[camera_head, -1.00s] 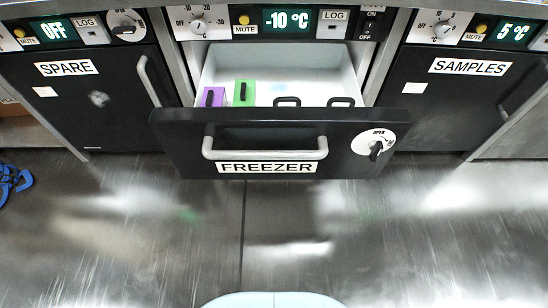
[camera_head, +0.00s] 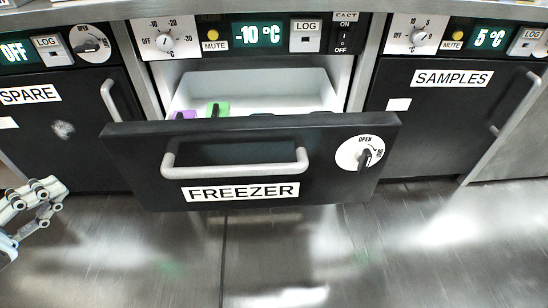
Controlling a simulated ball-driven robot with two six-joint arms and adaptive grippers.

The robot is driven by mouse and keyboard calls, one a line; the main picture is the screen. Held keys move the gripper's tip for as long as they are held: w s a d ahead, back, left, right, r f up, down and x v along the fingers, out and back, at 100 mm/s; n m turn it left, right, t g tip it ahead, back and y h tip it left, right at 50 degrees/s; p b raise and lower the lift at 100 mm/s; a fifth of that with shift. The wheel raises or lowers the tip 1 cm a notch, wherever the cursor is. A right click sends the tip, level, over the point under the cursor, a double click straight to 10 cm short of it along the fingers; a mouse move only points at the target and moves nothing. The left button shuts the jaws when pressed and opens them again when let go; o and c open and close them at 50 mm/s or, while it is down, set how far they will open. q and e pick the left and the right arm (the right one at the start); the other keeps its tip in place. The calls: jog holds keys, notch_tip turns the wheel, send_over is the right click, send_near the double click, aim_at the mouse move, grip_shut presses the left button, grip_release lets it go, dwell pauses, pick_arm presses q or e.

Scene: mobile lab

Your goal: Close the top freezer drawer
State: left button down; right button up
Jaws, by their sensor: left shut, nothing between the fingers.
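The freezer drawer (camera_head: 150,140) is pulled out, its black front standing well clear of the cabinet. A grey bar handle (camera_head: 236,170) runs across its front above a FREEZER label. A round white dial (camera_head: 360,153) with a black knob sits at the right of the front. Inside the white drawer, the tops of a purple item (camera_head: 185,114) and a green item (camera_head: 218,109) show. My left gripper (camera_head: 52,187) is shut and empty at the left edge, left of the drawer front and apart from it. My right gripper is not in view.
The black SPARE door (camera_head: 62,130) is left of the drawer and the black SAMPLES door (camera_head: 440,125) is right; both are closed, with bar handles sticking out. A panel shows -10 °C (camera_head: 258,34) above the drawer. The shiny floor (camera_head: 300,250) in front is clear.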

pick_arm(q)
jog(key=m+g+h+b, duration=0.1)
jog(key=s+d+f+m+g+h+b, duration=0.1)
jog(key=shift+d+f+m+b, duration=0.15)
jog(key=shift+f+m+b, duration=0.15)
jog(key=shift+m, duration=0.1)
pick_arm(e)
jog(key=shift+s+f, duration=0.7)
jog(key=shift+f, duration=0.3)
pick_arm(q)
jog(key=b, duration=0.5)
send_near(150, 139)
jog(key=d, duration=0.3)
jog(key=shift+w+d+r+b, duration=0.15)
jog(key=shift+w+b, duration=0.35)
jog(key=shift+w, duration=0.35)
jog(key=shift+w+d+f+b, duration=0.15)
jog(key=shift+w+b, duration=0.3)
jog(key=shift+w, duration=0.45)
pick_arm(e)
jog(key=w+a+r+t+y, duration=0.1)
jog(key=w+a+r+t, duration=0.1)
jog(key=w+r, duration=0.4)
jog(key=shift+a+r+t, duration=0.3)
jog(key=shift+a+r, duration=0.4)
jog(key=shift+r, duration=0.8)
pick_arm(q)
jog(key=shift+r, duration=0.1)
